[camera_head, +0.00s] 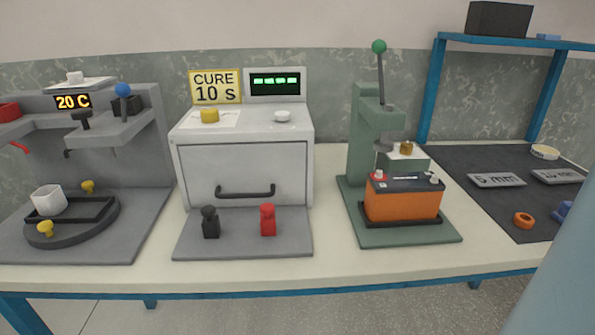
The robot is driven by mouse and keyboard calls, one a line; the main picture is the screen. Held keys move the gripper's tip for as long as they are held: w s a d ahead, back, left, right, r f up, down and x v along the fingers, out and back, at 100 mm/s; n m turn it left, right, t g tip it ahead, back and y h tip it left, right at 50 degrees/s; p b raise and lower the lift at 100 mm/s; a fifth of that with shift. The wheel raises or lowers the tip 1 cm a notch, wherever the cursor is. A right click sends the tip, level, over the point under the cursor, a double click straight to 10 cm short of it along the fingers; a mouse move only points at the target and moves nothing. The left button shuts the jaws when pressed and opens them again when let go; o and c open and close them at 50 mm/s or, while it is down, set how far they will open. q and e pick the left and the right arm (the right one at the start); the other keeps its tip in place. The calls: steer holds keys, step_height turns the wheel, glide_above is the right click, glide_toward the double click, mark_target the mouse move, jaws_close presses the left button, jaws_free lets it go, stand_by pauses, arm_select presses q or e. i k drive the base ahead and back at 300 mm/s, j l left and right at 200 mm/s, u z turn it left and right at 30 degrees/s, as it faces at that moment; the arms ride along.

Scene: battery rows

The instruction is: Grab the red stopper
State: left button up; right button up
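The red stopper (268,220) stands upright on a grey mat in front of the white oven-like cabinet. A similar black stopper (210,222) stands to its left on the same mat, apart from it. Nothing covers the red stopper. Neither my left nor my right gripper shows in the head view.
The white cabinet (245,157) with a dark handle stands right behind the stoppers. A green press (367,140) holding an orange battery (402,203) is to the right. A grey station (135,150) with a round black fixture is to the left. The table's front edge (260,288) is clear.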

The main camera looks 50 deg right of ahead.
mark_target(268, 216)
steer(key=z, duration=1.4)
